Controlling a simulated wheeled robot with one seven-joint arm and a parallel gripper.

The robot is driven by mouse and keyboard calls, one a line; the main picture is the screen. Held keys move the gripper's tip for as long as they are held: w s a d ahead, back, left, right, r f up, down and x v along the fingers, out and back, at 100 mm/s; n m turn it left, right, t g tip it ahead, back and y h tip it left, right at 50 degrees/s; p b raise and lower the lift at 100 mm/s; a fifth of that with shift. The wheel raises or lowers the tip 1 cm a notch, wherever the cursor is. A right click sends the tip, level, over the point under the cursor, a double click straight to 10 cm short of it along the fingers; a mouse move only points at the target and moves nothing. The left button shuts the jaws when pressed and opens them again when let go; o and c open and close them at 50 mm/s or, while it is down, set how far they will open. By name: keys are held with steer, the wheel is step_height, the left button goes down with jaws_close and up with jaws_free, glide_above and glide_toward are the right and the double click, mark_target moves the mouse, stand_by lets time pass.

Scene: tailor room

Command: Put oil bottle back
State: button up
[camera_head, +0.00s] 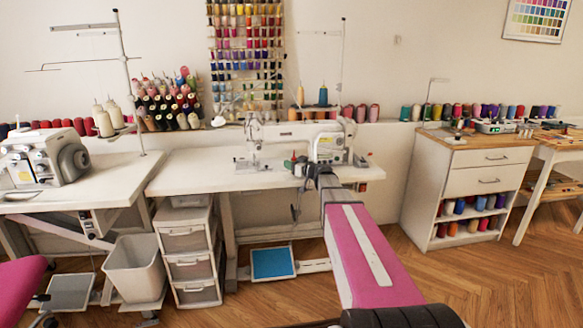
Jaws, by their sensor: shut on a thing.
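My gripper (312,170) is at the end of my outstretched arm, over the middle sewing table (200,172), just in front of the white sewing machine (330,146). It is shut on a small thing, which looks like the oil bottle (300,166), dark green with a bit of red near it. The thing is small in the view and partly hidden by the fingers. I cannot tell whether it touches the tabletop.
A white overlock machine (40,155) stands on the left table. A drawer cabinet (470,185) with a wooden top is on the right. Thread cones (170,105) line the back ledge. A bin (134,268) and a small drawer unit (190,255) stand below. Clear tabletop lies left of my gripper.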

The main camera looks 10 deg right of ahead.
steer(key=shift+f, duration=0.6)
steer(key=o, duration=0.9)
steer(key=shift+f, duration=0.1)
steer(key=shift+o, duration=0.2)
